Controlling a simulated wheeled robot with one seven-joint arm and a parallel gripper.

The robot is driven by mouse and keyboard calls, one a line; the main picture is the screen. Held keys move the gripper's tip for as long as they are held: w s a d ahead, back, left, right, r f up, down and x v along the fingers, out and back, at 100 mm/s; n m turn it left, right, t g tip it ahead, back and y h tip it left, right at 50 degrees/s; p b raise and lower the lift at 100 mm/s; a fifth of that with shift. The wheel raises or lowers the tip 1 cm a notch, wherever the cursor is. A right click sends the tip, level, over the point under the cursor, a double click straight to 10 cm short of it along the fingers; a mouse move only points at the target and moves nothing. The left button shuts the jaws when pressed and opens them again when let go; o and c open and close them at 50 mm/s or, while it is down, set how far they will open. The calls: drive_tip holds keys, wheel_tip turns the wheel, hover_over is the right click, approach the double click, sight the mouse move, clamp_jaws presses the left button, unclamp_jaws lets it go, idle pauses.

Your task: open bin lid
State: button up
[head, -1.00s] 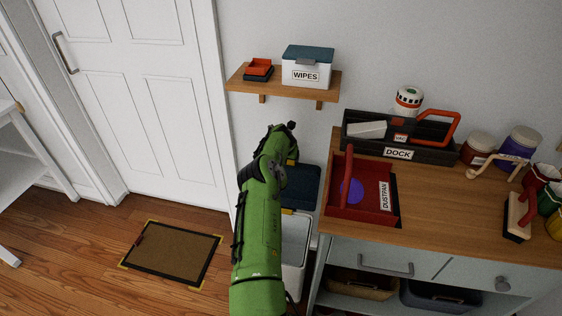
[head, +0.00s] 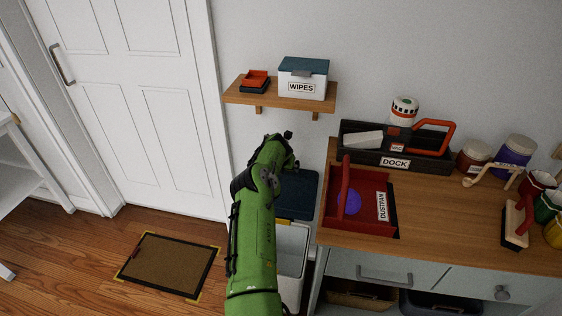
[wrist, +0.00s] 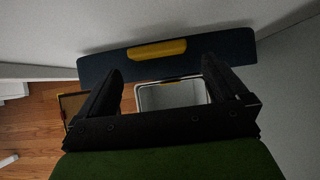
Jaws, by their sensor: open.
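The bin (head: 293,250) is white and stands on the floor between my arm and the cabinet. Its dark blue lid (head: 299,194) is raised at the back, near the wall. In the wrist view the lid (wrist: 215,48) stands up with a yellow handle (wrist: 157,50) on it, and the bin's open white inside (wrist: 172,95) shows below. My gripper (wrist: 162,70) is open and empty, its two black fingers pointing towards the lid, with no clear contact. In the head view my green arm hides the gripper's fingers and part of the bin.
A wooden shelf (head: 240,97) with a wipes box (head: 303,80) is on the wall above. The cabinet top (head: 450,225) at right holds a red dustpan tray (head: 362,222) and a black dock caddy (head: 420,160). A brown mat (head: 168,264) lies on the floor at left.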

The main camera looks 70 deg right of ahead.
drive_tip(key=p+v, duration=0.3)
drive_tip(key=v, duration=1.2)
drive_tip(key=shift+f, duration=0.15)
